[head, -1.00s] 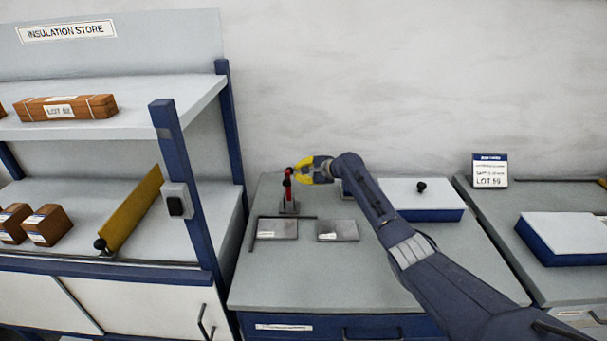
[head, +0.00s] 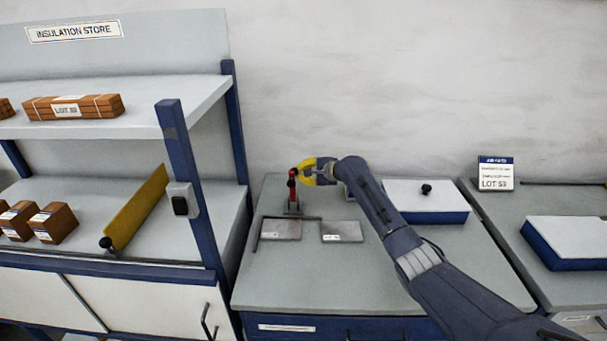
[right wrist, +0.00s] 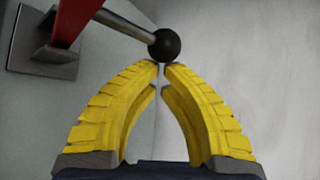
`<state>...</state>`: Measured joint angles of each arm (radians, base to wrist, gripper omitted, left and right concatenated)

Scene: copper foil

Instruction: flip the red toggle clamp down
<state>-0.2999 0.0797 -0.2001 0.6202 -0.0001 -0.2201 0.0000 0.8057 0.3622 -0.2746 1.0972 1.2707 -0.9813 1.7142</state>
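The red toggle clamp (head: 292,188) stands upright on a grey base near the back left of the middle bench. In the right wrist view its red arm (right wrist: 76,18) and dark base plate show at upper left. A metal rod ends in a black ball knob (right wrist: 164,45). My right gripper (head: 301,171), with yellow fingers, is just right of the clamp's top. In the right wrist view its fingertips (right wrist: 161,66) come together with a thin gap, at the knob's lower edge. The knob is not between them; I cannot tell whether they touch it. My left gripper is not in view.
Two flat grey plates (head: 281,230) (head: 342,232) lie in front of the clamp. A white-topped blue box (head: 428,201) stands right of my arm. The bench front (head: 300,278) is clear.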

